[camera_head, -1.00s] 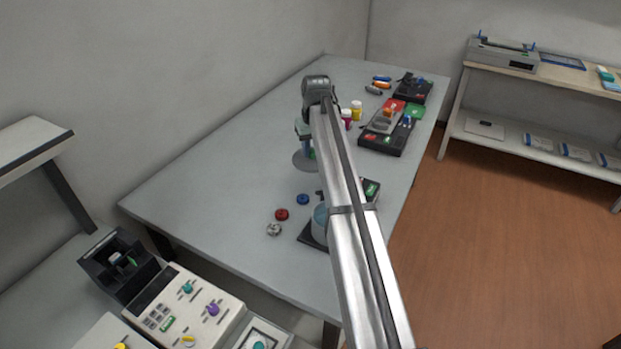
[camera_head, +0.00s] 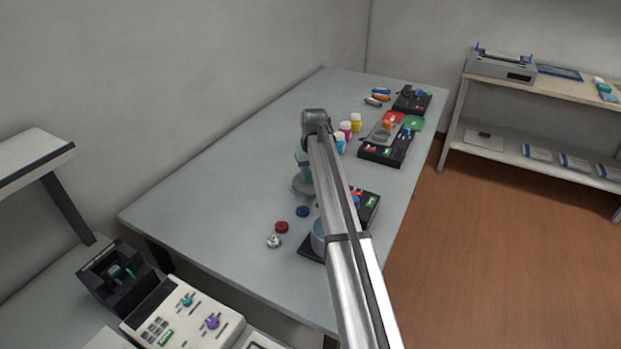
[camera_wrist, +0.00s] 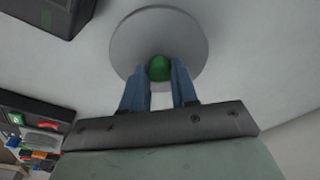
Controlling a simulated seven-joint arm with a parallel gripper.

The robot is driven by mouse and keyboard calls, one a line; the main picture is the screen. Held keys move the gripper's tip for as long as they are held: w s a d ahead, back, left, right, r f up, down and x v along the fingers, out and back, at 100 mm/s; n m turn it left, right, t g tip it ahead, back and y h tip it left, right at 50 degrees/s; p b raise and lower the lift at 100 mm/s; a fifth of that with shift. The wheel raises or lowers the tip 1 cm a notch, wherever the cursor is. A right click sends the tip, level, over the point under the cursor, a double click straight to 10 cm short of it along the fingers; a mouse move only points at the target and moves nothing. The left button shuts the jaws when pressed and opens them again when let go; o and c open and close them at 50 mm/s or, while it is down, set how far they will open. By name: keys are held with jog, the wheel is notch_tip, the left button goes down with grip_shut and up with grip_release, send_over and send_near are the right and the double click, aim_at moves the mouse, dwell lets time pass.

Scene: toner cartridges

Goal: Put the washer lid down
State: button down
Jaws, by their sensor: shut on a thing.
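The washer lid is a round grey disc with a green knob, seen from above in the wrist view (camera_wrist: 190,35) and partly behind my arm in the head view (camera_head: 301,187). My gripper (camera_wrist: 160,70) has its two blue fingers shut on the green knob. In the head view my gripper (camera_head: 303,168) is mostly hidden by my arm. The lid is over the grey table (camera_head: 220,180), low or at its surface; I cannot tell if it touches. A pale blue round tub (camera_head: 317,236) on a dark base stands nearer, partly hidden by my arm.
Red (camera_head: 281,227), blue (camera_head: 302,211) and silver (camera_head: 274,241) small round parts lie left of the tub. Cyan, magenta and yellow (camera_head: 356,122) bottles stand beyond the lid. A dark tray (camera_head: 375,158) lies right of them. The table's left part is clear.

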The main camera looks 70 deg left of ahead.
aim_at(312, 185)
jog(key=shift+f, duration=1.1)
jog(key=shift+f, duration=0.15)
jog(key=c, duration=0.9)
grip_release()
jog(key=shift+o, duration=0.2)
notch_tip(312, 185, up, 12)
jog(key=d, duration=0.1)
jog(key=shift+d, duration=0.4)
